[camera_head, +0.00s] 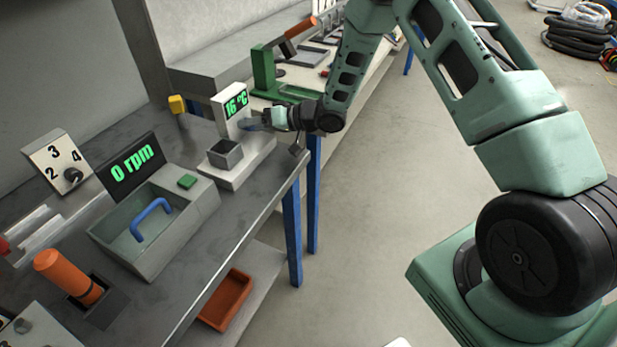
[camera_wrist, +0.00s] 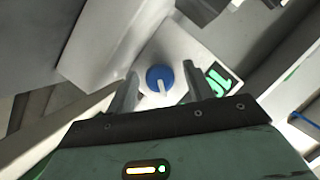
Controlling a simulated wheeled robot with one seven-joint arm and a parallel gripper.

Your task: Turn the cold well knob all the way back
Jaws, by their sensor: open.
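The cold well (camera_head: 236,165) is a white unit on the grey bench with a grey square well in front and a green display (camera_head: 237,103) reading 16 °C. Its knob (camera_wrist: 160,78) is blue with a white pointer mark and shows in the wrist view, on a white panel beside the display. My gripper (camera_head: 262,124) is at the right side of the display post, close to the knob. In the wrist view my gripper (camera_wrist: 157,92) is open, with one finger on each side of the knob. I cannot tell whether either finger touches it.
A grey box (camera_head: 145,230) with a blue handle and a 0 rpm display stands nearer on the bench. A yellow knob (camera_head: 178,104) is behind the well, and a green stand (camera_head: 263,72) is beyond it. An orange tray (camera_head: 226,300) sits on the lower shelf.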

